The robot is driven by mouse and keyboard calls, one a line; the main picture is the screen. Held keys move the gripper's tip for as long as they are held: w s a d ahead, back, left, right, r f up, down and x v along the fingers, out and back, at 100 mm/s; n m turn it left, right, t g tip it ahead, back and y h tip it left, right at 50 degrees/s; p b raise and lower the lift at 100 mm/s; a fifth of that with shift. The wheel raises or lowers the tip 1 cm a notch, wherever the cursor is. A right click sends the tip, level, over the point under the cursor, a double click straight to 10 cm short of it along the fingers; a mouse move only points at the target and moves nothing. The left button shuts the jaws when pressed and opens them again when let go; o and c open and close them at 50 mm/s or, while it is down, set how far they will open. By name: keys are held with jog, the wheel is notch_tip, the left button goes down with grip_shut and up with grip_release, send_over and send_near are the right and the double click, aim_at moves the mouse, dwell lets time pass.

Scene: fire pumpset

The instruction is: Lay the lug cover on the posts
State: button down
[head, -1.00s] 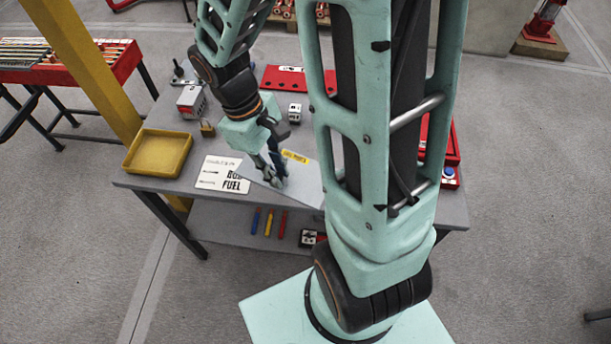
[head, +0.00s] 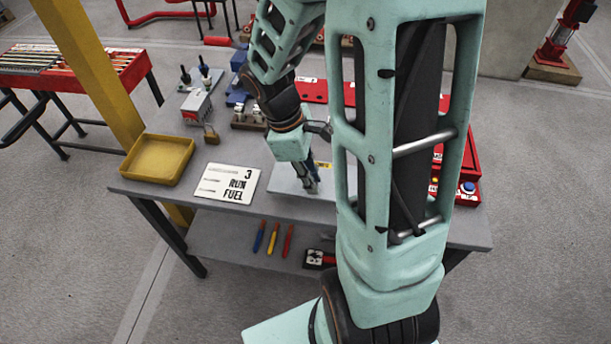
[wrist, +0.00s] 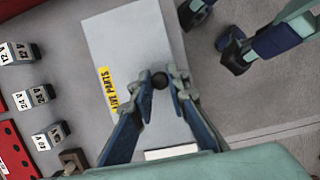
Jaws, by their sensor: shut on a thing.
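The lug cover (head: 290,183) is a pale grey flat sheet with a yellow label, largely hidden behind my arm in the head view. The wrist view shows the sheet (wrist: 130,45) with the label reading "LIVE PARTS" and a round black knob (wrist: 159,81). My gripper (head: 313,188) is shut on that knob; its fingertips (wrist: 160,82) show on either side of it. I cannot tell whether the sheet is clear of the table. Two small dark-topped uprights (head: 194,73) stand at the back left; I cannot tell if these are the posts.
Voltage-marked blocks (wrist: 16,53) lie left of the sheet in the wrist view. A red case (head: 462,165) is at right.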

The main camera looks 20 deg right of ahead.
jog(key=shift+w+d+f+b, duration=0.3)
jog(key=shift+w+f, duration=0.1)
jog(key=shift+f, duration=0.2)
jog(key=shift+w+d+f+b, duration=0.2)
jog(key=shift+w+f+b, duration=0.15)
jog(key=shift+f, duration=0.2)
jog(key=f, duration=0.1)
jog(key=f+b, duration=0.1)
jog(key=b, duration=0.1)
jog(key=shift+w+d+f, duration=0.2)
jog(key=shift+w+f, duration=0.05)
jog(key=shift+f, duration=0.15)
jog(key=shift+f+b, duration=0.35)
jog(key=shift+b, duration=0.2)
jog(key=shift+f, duration=0.15)
jog(key=c, duration=1.9)
grip_release()
